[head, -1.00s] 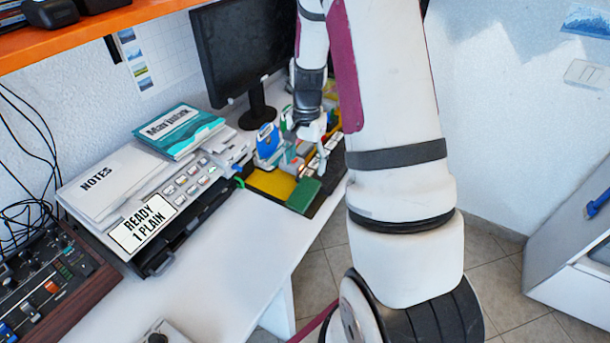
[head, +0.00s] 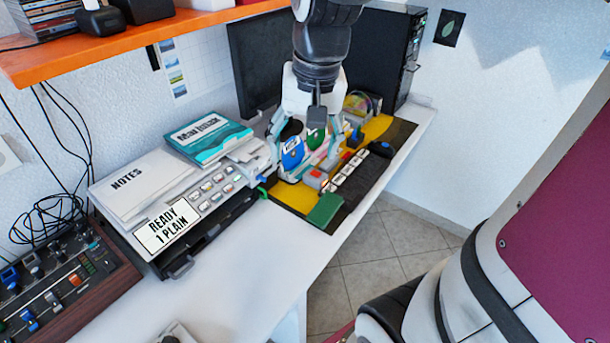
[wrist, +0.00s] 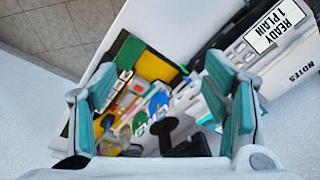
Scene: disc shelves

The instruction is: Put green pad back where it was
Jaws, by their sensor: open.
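The green pad (head: 325,209) lies on the near corner of the yellow and black mat (head: 290,196), at the desk's front edge. It shows in the wrist view (wrist: 130,52) at the upper left, beyond the fingertips. My gripper (head: 318,155) points down over the mat, behind the pad and apart from it. Its teal-lined fingers are spread wide and hold nothing; they also show in the wrist view (wrist: 168,92). A blue item (head: 292,153) and a green item (head: 316,138) show between the fingers. Whether the fingers touch them I cannot tell.
A row of light blocks (head: 350,172) stands on the mat. The monitor (head: 262,60) and computer tower (head: 390,55) are behind.

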